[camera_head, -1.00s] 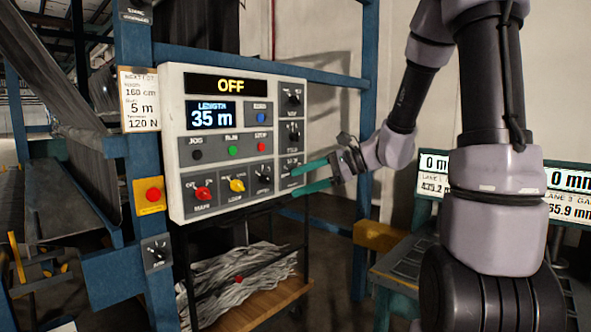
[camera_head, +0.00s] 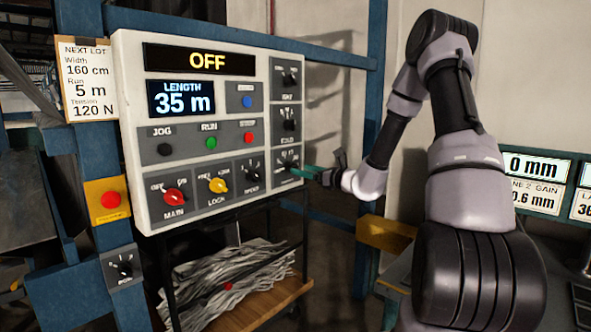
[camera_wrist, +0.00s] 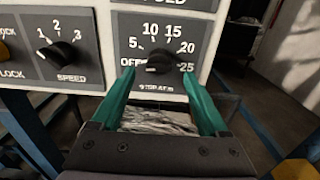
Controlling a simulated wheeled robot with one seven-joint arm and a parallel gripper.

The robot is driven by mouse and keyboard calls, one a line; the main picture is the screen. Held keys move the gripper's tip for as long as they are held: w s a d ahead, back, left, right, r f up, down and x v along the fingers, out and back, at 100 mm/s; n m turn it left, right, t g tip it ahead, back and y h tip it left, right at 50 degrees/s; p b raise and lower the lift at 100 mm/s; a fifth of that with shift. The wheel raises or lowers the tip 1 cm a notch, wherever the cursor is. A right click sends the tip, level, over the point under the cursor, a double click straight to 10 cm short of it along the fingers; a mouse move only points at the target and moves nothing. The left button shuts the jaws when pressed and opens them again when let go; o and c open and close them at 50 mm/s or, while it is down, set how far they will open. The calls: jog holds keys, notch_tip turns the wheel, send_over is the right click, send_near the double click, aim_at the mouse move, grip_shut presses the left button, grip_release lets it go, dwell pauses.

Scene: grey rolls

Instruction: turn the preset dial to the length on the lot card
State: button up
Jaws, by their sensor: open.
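The lot card (camera_head: 88,80) on the left post reads width 160 cm, run 5 m, tension 120 N. The white control panel (camera_head: 130,110) shows OFF, and its length display (camera_head: 182,98) reads 35 m. My gripper (camera_head: 298,172) is at the panel's lower right dial (camera_head: 289,163). In the wrist view the green fingers of my gripper (camera_wrist: 158,76) are open, one on each side of this black dial (camera_wrist: 160,60), not closed on it. Its scale runs OFF, 5, 10, 15, 20, 25; its pointer seems towards OFF. Its label is blurred. I cannot tell which dial is the preset.
Two more dials stand above it, (camera_head: 289,123) and (camera_head: 289,77). The speed dial (camera_wrist: 62,54) is to its left. Red main (camera_head: 174,195) and yellow lock (camera_head: 217,184) switches are further left. A red stop button (camera_head: 110,199) is on the post. A cart with grey strips (camera_head: 230,278) stands below.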

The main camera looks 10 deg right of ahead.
aim_at(291, 167)
jog(key=shift+x, duration=2.2)
jog(key=shift+s, duration=0.1)
grip_shut()
jog(key=shift+m, duration=3.8)
